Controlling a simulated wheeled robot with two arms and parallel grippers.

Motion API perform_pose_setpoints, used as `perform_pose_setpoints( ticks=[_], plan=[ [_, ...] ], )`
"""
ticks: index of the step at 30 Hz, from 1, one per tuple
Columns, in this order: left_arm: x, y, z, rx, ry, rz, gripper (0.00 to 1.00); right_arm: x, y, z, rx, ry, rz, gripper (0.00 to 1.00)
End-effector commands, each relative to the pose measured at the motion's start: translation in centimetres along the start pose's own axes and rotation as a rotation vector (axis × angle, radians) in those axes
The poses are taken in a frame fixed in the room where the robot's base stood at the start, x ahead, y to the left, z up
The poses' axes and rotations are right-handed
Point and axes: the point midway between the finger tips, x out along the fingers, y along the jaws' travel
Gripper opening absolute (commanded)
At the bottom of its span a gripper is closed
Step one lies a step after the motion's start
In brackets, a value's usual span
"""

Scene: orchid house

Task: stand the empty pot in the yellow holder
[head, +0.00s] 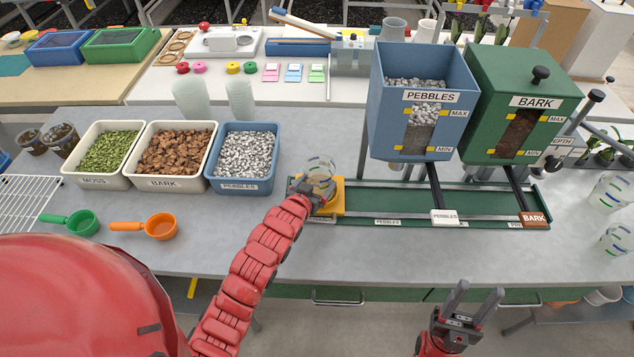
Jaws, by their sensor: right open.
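The empty pot (321,166) is clear and looks upright. It is at the yellow holder (331,209), at the left end of a green rail tray; I cannot tell if its base is seated. My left gripper (318,188) is at the pot's near left side, its fingers overlapping the pot and the holder's left part. I cannot make out whether it grips the pot. My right gripper (474,300) is open and empty, low in front of the bench, away from the holder.
The blue pebbles hopper (388,95) and green bark hopper (495,85) stand over the green tray (385,208). Tubs of moss (74,158), bark (143,169) and pebbles (217,173) stand left. More clear pots (612,192) are at the right. The front bench strip is clear.

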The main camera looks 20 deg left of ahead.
Motion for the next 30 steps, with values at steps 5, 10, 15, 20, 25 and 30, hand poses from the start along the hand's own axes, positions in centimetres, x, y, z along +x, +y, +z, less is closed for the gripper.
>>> perform_pose_setpoints(
  ticks=[5,10,15,20,25,30],
  plan=[
    [0.2,0.0,0.4,-0.001,0.000,0.000,0.34,-0.5,0.0,0.1,0.000,0.000,0.000,0.50],
    [0.2,0.0,0.3,0.000,0.000,0.000,0.34,-0.4,0.0,0.1,0.000,0.000,0.000,0.50],
    [0.3,0.0,0.6,0.000,0.000,0.000,0.34,-0.7,0.0,0.1,0.000,0.000,0.000,0.50],
    [0.5,0.0,1.2,0.000,0.000,0.000,0.34,-1.2,-0.1,0.2,0.000,0.000,0.000,0.50],
    [0.6,0.0,1.5,0.001,0.000,0.000,0.34,-1.4,-0.1,0.2,0.000,0.000,0.000,0.50],
    [0.5,0.0,1.5,0.000,0.000,0.000,0.34,-1.4,-0.1,0.2,0.000,0.000,0.000,0.50]
  ],
)
